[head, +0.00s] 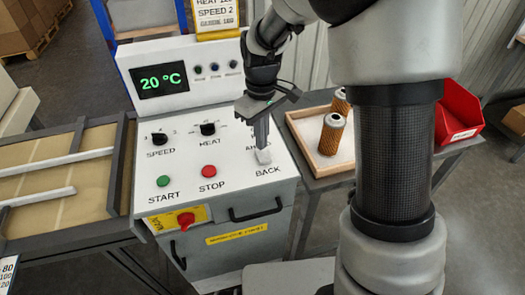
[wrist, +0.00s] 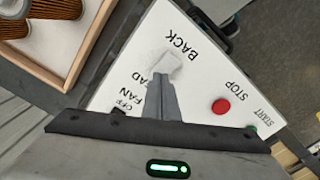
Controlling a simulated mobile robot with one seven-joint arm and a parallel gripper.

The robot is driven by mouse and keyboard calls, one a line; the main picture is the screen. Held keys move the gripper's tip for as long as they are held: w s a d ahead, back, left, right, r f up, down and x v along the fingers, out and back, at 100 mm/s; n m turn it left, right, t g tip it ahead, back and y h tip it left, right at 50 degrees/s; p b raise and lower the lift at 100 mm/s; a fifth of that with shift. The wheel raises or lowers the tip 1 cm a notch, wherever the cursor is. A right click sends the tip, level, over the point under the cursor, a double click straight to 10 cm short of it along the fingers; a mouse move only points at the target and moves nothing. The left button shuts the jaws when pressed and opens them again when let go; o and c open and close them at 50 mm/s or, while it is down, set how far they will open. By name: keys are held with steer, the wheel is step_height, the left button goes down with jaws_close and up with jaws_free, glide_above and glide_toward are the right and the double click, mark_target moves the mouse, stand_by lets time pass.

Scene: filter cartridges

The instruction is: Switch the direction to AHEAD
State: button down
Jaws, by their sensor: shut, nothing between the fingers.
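The direction switch (head: 264,157) is a small pale rocker on the white control panel (head: 222,181), between the words AHEAD and BACK. My gripper (head: 261,144) points down with its fingers shut and empty, right at the AHEAD side of the switch. In the wrist view my fingertips (wrist: 158,80) are at the edge of the switch (wrist: 168,65) and cover part of the word AHEAD; BACK is readable beyond. I cannot tell whether the tips touch the switch or which way it is tilted.
The green START button (head: 163,181), red STOP button (head: 208,171), SPEED knob (head: 159,138) and HEAT knob (head: 207,129) share the panel. A display (head: 163,79) reads 20 °C. A wooden tray (head: 299,137) with filter cartridges (head: 331,134) and a red bin (head: 457,112) stand to the right.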

steer(key=shift+r+p, duration=1.65)
steer(key=shift+r, duration=0.8)
steer(key=s+d+r+m+t+p, duration=0.1)
steer(key=s+d+r+m+t, duration=0.15)
steer(key=s+r, duration=0.4)
steer(key=s+d+r+m+t+p, duration=0.1)
steer(key=s+d+r+m, duration=0.2)
steer(key=r, duration=0.6)
steer(key=s+d+r+m+t+p, duration=0.1)
steer(key=s+d+r, duration=0.1)
steer(key=s, duration=0.3)
steer(key=s+d+r+m+t, duration=0.1)
steer(key=s+d+r, duration=0.1)
steer(key=s, duration=0.3)
steer(key=shift+s+r+m+p, duration=0.25)
steer(key=shift+r+m+p, duration=0.05)
steer(key=shift+m+p, duration=0.1)
